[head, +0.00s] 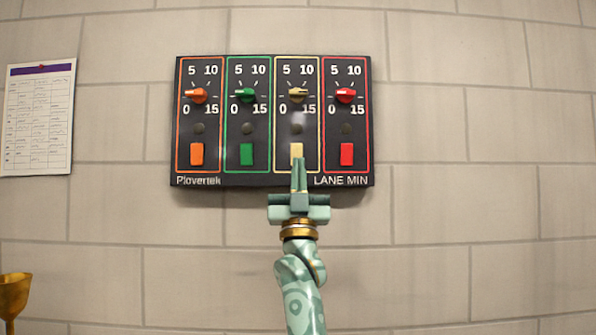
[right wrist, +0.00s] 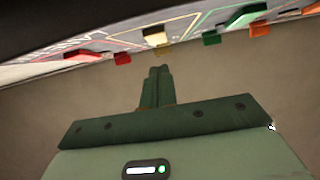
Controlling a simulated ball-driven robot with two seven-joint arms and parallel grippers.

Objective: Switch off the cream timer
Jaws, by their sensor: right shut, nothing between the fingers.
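The cream timer is the third column of the dark wall panel in the head view, outlined in cream. In the right wrist view, the shut fingertips (right wrist: 159,70) lie just below the cream button (right wrist: 155,37) in the picture. I cannot tell whether they touch. My left gripper is out of view.
Orange (head: 197,154), green (head: 247,154) and red (head: 347,154) buttons sit close beside the cream one. A paper sheet (head: 40,115) hangs on the wall at left. A brass-coloured cup-shaped thing (head: 14,292) is at lower left. The wall around the panel is bare.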

